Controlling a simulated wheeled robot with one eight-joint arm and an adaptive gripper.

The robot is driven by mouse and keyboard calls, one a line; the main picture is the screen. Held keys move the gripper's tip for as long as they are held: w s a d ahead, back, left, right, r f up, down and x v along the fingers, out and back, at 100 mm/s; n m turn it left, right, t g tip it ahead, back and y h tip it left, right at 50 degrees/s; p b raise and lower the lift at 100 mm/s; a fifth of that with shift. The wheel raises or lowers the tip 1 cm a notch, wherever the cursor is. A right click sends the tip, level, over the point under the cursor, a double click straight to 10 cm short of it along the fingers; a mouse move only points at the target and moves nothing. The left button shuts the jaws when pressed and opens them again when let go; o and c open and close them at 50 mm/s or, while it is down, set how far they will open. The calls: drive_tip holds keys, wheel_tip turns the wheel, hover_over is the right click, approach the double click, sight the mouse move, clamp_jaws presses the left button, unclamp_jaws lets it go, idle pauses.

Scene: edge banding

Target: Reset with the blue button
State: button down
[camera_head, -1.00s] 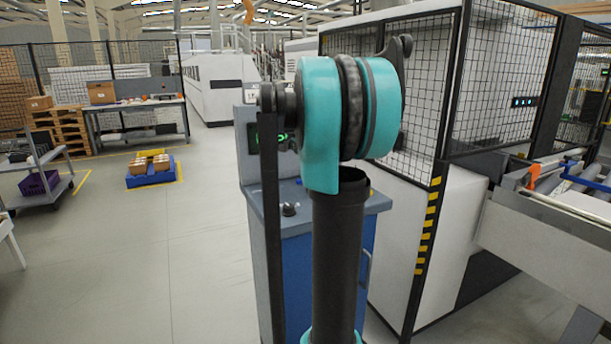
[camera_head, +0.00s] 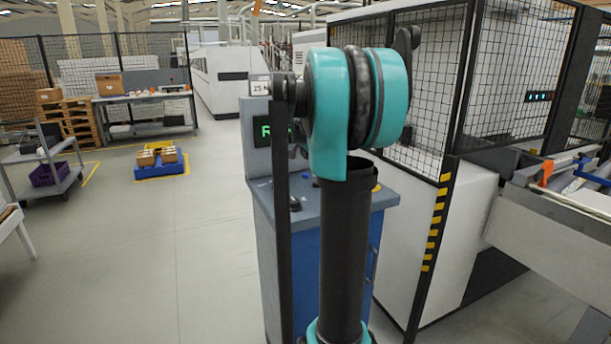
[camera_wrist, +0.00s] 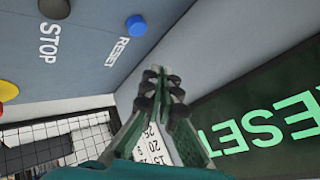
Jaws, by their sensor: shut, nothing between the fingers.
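In the wrist view a round blue button (camera_wrist: 136,25) sits on the grey console panel, beside a white RESET label (camera_wrist: 117,52). My gripper (camera_wrist: 163,77) is shut and empty. Its tips appear below and right of the button in the picture, apart from it. A dark green screen (camera_wrist: 265,125) with bright green letters, seen at a slant, lies to the right of the fingers. Part of the screen (camera_head: 264,132) shows there.
A dark button (camera_wrist: 55,8), a STOP label (camera_wrist: 48,42) and a red button (camera_wrist: 8,91) share the panel. A mesh-fenced machine (camera_head: 435,90) stands right of the console. A blue pallet (camera_head: 160,168) with boxes lies on open floor to the left.

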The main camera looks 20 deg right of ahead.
sight(305, 175)
drive_tip(key=shift+f, duration=2.05)
drive_tip(key=shift+f, duration=0.15)
drive_tip(key=shift+f, duration=0.25)
drive_tip(key=shift+f, duration=0.5)
idle(0.5)
drive_tip(key=shift+r, duration=0.9)
drive_tip(key=shift+r, duration=0.1)
drive_tip(key=shift+r, duration=2.4)
drive_tip(key=shift+a, duration=0.15)
